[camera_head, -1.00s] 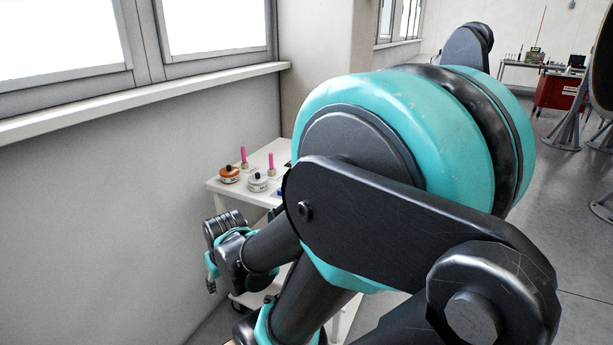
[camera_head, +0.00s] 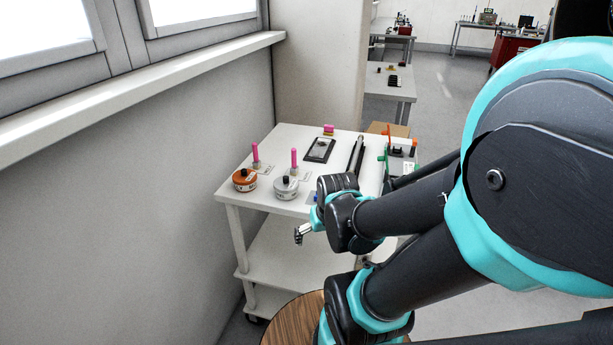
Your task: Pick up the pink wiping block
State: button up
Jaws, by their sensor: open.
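A small pink block (camera_head: 328,128) with a yellowish lower part sits near the back edge of the white cart top (camera_head: 236,193), just behind a dark flat rectangular plate (camera_head: 320,150). I take it to be the wiping block; its details are too small to make out. My gripper (camera_head: 302,233) is open and empty, in front of the cart's near edge, pointing left and down. It is well apart from the block. My arm fills the right side of the view and hides the right front part of the cart.
On the cart stand an orange round tin (camera_head: 245,180), a white round tin (camera_head: 286,188) and two upright pink sticks (camera_head: 255,155). Long dark bars (camera_head: 357,153) and a rack with orange and green parts (camera_head: 403,148) lie right. The wall and window ledge (camera_head: 150,97) bound the left.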

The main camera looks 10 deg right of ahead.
aim_at(328, 129)
jog(key=k+l+u, duration=0.1)
jog(key=k+l, duration=0.3)
jog(key=k+l+u, duration=0.25)
jog(key=l, duration=0.25)
jog(key=k+l+u, duration=0.2)
jog(key=l, duration=0.3)
jog(key=k+l+u, duration=0.25)
jog(key=k+l, duration=0.15)
jog(key=l+u, duration=0.25)
jog(key=l, duration=0.25)
jog(key=l+u, duration=0.2)
jog(key=l, duration=0.35)
jog(key=k+l+u, duration=0.1)
jog(key=l+u, duration=0.15)
jog(key=l, duration=0.25)
jog(key=k+l+u, duration=0.2)
jog(key=l, duration=0.3)
jog(key=i+l+u, duration=0.1)
jog(key=l, duration=0.3)
jog(key=i+l+u, duration=0.1)
jog(key=l, duration=0.35)
jog(key=i+l+u, duration=0.1)
jog(key=l, duration=0.35)
jog(key=i, duration=0.05)
